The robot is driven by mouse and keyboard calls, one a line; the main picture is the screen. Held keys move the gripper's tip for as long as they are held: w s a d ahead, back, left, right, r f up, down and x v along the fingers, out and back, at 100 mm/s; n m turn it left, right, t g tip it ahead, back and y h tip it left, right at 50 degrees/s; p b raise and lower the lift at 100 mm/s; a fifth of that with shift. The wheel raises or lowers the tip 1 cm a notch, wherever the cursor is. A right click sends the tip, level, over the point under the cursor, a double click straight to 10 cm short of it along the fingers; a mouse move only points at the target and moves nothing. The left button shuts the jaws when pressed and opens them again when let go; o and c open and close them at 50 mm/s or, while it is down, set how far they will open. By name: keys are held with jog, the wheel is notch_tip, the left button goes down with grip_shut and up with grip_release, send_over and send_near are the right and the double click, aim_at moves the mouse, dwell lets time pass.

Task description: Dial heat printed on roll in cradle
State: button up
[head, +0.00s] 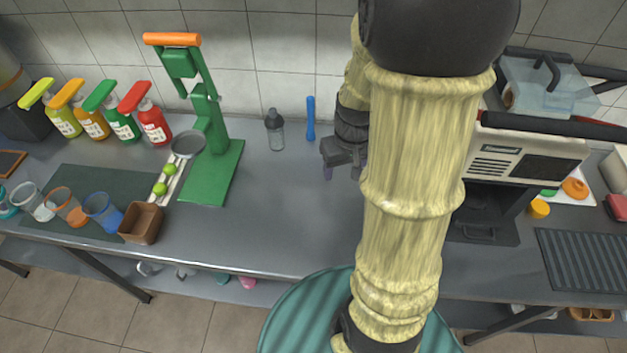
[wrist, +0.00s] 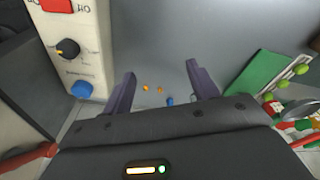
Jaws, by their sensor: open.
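My gripper (head: 345,168) is open and empty above the counter, left of the press machine (head: 525,150). In the wrist view its two dark fingers (wrist: 160,78) stand apart with nothing between them. The machine's pale side panel carries a black dial with a yellow pointer mark (wrist: 68,48), a blue knob (wrist: 82,89) and a red switch (wrist: 57,5). These controls are left of the fingers, apart from them. My arm hides that side in the head view. A clear cover (head: 545,88) lies on the machine top; I cannot read any print on a roll.
A green hand press (head: 205,125) stands left, with green limes (head: 160,188), a brown box (head: 141,222) and several cups. Several sauce bottles (head: 152,122) stand behind. A shaker (head: 274,130) and blue stick (head: 310,118) stand near the wall. The middle counter is clear.

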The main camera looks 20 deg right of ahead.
jog(key=s+a+r, duration=0.2)
jog(key=a, duration=0.6)
jog(key=shift+s+a+n+t, duration=0.25)
jog(key=shift+s+n+t, duration=0.05)
jog(key=shift+s+t, duration=0.1)
jog(key=shift+a, duration=0.1)
jog(key=shift+s+a+r, duration=0.15)
jog(key=shift+s+a, duration=0.2)
jog(key=shift+a, duration=0.25)
